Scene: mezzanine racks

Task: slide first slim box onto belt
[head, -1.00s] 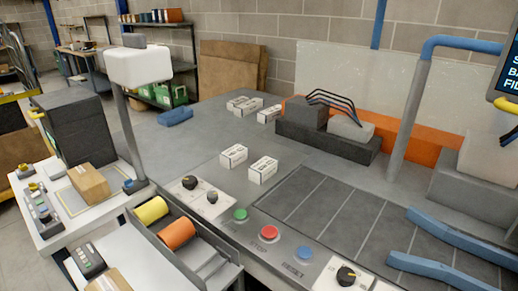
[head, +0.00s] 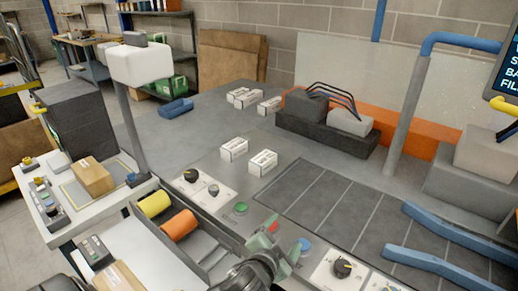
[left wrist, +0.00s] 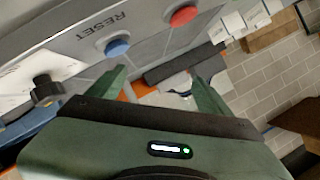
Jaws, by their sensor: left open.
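Two white slim boxes, a left one (head: 234,149) and a right one (head: 263,163), stand side by side on the grey table. More white boxes (head: 240,96) stand farther back. The dark belt (head: 335,205) with pale cross lines lies to the right of the near boxes. My left gripper (head: 282,241) is open and empty over the button panel, in front of the near boxes and apart from them. Its two green fingers stand apart in the left wrist view (left wrist: 160,90). It partly hides the red button. My right gripper is not in view.
The green button (head: 241,208) and blue reset button (head: 305,245) are beside the left gripper. Blue guide rails (head: 460,236) flank the belt at the right. A dark block with thin bars (head: 325,135) stands behind the belt. A blue tray (head: 176,107) lies at the back left.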

